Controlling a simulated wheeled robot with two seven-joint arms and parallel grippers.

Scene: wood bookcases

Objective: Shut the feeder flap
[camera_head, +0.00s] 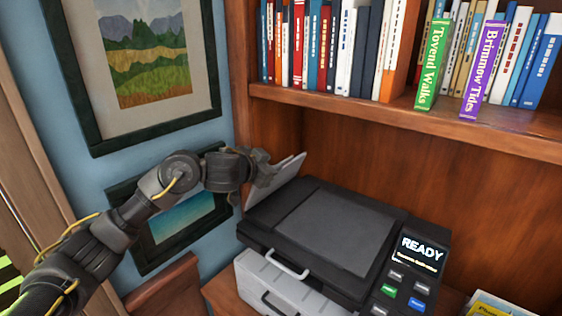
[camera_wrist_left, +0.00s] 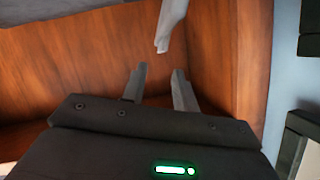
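The feeder flap (camera_head: 286,176) is a thin light-grey panel. It stands tilted up at the left rear side of the black printer (camera_head: 335,225) in the head view. My left gripper (camera_head: 265,168) is at the flap's upper left side and partly covers it. In the left wrist view, a narrow pale edge that looks like the flap (camera_wrist_left: 171,24) shows beyond my left fingertips (camera_wrist_left: 158,72). The two fingers are apart with a gap and nothing visible between them. I cannot tell whether a finger touches the flap. My right gripper is not in view.
The printer's panel (camera_head: 422,250) reads READY. A light-grey tray with a handle (camera_head: 275,285) is at its front. A bookshelf (camera_head: 430,125) with several books is above. Framed pictures (camera_head: 148,55) hang on the left wall. A yellow booklet (camera_head: 488,305) lies at lower right.

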